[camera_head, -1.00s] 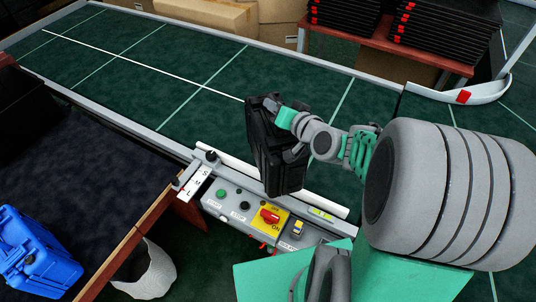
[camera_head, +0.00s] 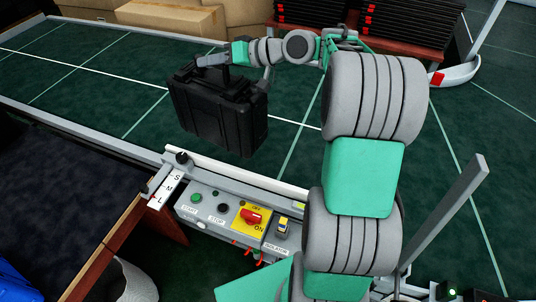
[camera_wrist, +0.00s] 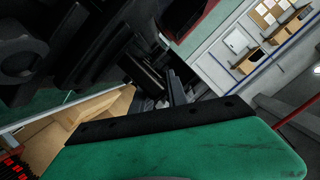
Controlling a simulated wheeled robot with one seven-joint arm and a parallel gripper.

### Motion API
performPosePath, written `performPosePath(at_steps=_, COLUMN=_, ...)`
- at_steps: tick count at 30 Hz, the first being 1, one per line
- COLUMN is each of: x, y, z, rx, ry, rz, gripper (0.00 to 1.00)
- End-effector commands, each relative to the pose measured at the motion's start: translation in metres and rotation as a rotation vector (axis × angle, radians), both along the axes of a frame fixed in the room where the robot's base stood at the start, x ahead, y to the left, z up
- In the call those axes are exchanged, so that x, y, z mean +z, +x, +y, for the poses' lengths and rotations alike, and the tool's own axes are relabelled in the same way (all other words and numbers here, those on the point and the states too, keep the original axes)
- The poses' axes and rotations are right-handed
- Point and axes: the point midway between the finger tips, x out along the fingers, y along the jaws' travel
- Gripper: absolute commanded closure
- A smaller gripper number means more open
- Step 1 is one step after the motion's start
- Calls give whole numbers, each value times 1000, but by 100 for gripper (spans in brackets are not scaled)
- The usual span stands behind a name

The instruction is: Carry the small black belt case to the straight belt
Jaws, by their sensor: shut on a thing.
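The small black case (camera_head: 222,115) hangs upright from my gripper (camera_head: 226,64) in the head view, held at its handle on top. It appears above the green surface of the straight belt (camera_head: 110,62); I cannot tell how much space is under it. In the wrist view the dark case (camera_wrist: 90,50) fills the upper left, close to the green and black gripper part. The fingertips are partly hidden by the handle.
The control box (camera_head: 235,215) with a red switch stands at the belt's near edge, beside a size gauge (camera_head: 168,185). A grey post (camera_head: 450,215) rises at right.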

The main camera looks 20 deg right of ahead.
Motion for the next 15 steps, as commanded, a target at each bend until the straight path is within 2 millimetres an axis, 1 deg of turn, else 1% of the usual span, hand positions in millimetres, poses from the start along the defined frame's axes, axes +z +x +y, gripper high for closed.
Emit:
performPosePath(at_steps=1, x=-9, y=2, z=-3, rx=33, ry=-1, rz=-6, gripper=100)
performPosePath(at_steps=3, x=-12, y=2, z=-5, rx=81, ry=0, rz=-6, gripper=100)
performPosePath(at_steps=10, x=-15, y=1, z=-8, rx=153, ry=1, rz=-5, gripper=100)
performPosePath(at_steps=13, x=-17, y=10, z=-8, rx=156, ry=2, rz=-5, gripper=100)
performPosePath(at_steps=15, x=-22, y=21, z=-9, rx=155, ry=2, rz=-4, gripper=100)
